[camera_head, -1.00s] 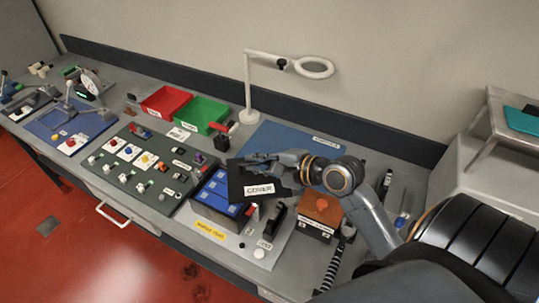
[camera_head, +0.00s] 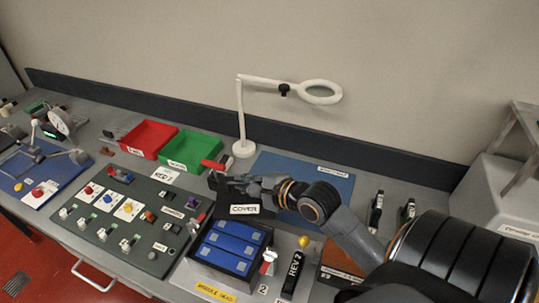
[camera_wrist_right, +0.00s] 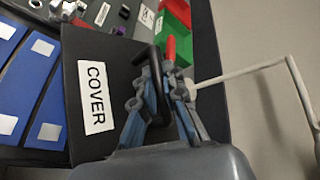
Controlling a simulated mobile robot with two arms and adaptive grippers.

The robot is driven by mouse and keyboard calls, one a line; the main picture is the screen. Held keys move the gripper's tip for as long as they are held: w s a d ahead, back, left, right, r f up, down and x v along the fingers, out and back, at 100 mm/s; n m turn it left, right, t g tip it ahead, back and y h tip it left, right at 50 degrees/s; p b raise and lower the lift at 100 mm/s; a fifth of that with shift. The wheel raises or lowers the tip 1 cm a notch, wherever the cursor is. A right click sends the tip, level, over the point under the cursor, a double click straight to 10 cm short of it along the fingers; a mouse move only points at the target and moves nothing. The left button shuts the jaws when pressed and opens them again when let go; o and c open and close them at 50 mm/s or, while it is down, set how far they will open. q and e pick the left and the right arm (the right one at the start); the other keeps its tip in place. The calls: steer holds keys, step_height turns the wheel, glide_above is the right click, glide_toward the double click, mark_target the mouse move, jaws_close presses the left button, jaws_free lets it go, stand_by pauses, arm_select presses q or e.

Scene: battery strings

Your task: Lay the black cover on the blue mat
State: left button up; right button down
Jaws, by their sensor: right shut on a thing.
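The black cover (camera_head: 238,207), with a white COVER label, is held by my right gripper (camera_head: 228,184). In the right wrist view the cover (camera_wrist_right: 92,135) fills the middle, and the gripper's fingers (camera_wrist_right: 160,88) are shut on its raised black handle. The blue mat (camera_head: 335,186) lies at the back of the bench, to the right of the cover, partly hidden behind my right arm. The cover is above the bench, just behind the open box of blue battery blocks (camera_head: 232,245). My left gripper is not in view.
A red tray (camera_head: 147,139) and a green tray (camera_head: 191,152) stand to the left. A white magnifier lamp (camera_head: 242,148) stands at the mat's back left. A dark switch panel (camera_head: 120,220) lies left of the battery box. Black-handled items (camera_head: 376,212) stand right of the mat.

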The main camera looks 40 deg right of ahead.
steer(key=shift+w+d+f, duration=0.35)
steer(key=shift+w+f, duration=0.1)
steer(key=shift+f, duration=0.2)
steer(key=w+d+f, duration=0.1)
steer(key=d+f, duration=0.2)
steer(key=d, duration=0.1)
steer(key=w+d+f, duration=0.1)
steer(key=d+f, duration=0.1)
steer(key=d, duration=0.2)
steer(key=w+d+f, duration=0.1)
steer(key=d+f, duration=0.2)
steer(key=d, duration=0.1)
steer(key=shift+f+b, duration=0.3)
steer(key=shift+b, duration=0.1)
steer(key=shift+d+f+b, duration=0.3)
steer(key=shift+d+f, duration=0.25)
steer(key=shift+d, duration=0.05)
steer(key=shift+a+f, duration=0.1)
steer(key=shift+f, duration=1.35)
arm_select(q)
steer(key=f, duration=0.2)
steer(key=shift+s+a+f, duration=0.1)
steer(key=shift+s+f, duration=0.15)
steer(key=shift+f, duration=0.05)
arm_select(e)
steer(key=shift+f+b, duration=0.1)
steer(key=shift+b, duration=0.3)
steer(key=c, duration=1.4)
jaws_free()
steer(key=shift+c, duration=0.2)
